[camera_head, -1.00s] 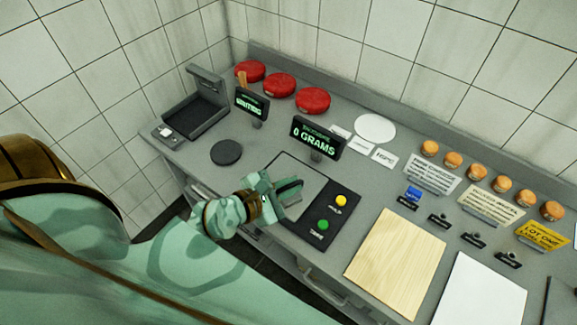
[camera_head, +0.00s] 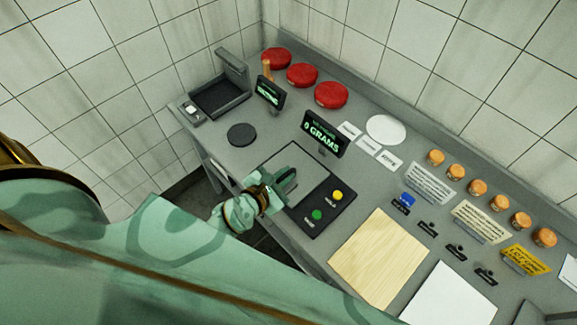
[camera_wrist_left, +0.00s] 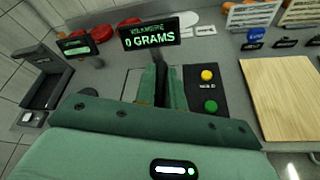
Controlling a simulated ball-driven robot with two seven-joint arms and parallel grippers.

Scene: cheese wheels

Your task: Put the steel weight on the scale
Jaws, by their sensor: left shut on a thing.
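The scale has a flat grey plate (camera_head: 302,158), a display (camera_head: 322,132) reading "0 GRAMS", and a dark panel (camera_head: 323,207) with a yellow and a green button. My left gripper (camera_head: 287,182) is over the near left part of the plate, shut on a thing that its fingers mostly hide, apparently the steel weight. In the left wrist view the fingers (camera_wrist_left: 164,88) point at the plate, in front of the display (camera_wrist_left: 150,36). I cannot tell how high it is above the plate. My right gripper is not in view.
A dark disc (camera_head: 241,134) lies left of the scale. A dark tray device (camera_head: 220,95) stands at the far left. Red cheese wheels (camera_head: 331,95) line the wall. A wooden board (camera_head: 380,260), white cards and small orange-topped jars (camera_head: 477,187) are to the right.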

